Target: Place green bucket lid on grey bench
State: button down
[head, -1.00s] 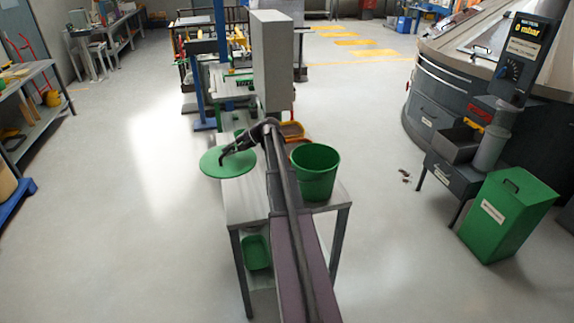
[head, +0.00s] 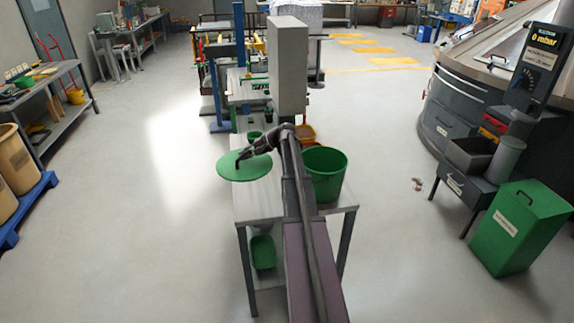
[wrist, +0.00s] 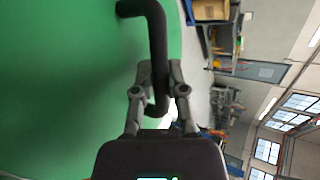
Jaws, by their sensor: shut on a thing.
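The green bucket lid (head: 236,168) is a round green disc with a dark handle. It hangs over the left edge of the grey bench (head: 258,203), partly out over the floor. My gripper (head: 241,158) is shut on the lid's dark handle. In the wrist view the lid (wrist: 65,80) fills the left side, and my gripper (wrist: 160,85) has its fingers around the black handle (wrist: 157,40). The open green bucket (head: 328,180) stands on the bench to the right of my arm.
A grey upright box (head: 287,65) stands behind the bench. A green tub (head: 263,252) sits on the lower shelf. An orange container (head: 306,133) and a small green pot (head: 254,136) are toward the back. A green bin (head: 520,225) stands at the right.

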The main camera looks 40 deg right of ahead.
jog(key=w+d+f+m+t+h+b, duration=0.3)
jog(key=w+d+f+m+h+b, duration=0.3)
jog(key=d+f+m+h+b, duration=0.3)
jog(key=shift+w+d+f+m+h+b, duration=0.25)
jog(key=shift+d+f+m+b, duration=0.35)
jog(key=shift+d+f+b, duration=1.35)
jog(key=shift+d+r+p, duration=0.2)
jog(key=shift+d+p, duration=0.1)
jog(key=b, duration=0.6)
send_over(266, 187)
notch_tip(266, 187, down, 6)
jog(key=shift+w+f, duration=0.1)
jog(key=shift+w, duration=0.05)
jog(key=shift+f+b, duration=1.9)
jog(key=shift+b, duration=0.1)
jog(key=shift+f, duration=0.15)
jog(key=c, duration=0.7)
grip_release()
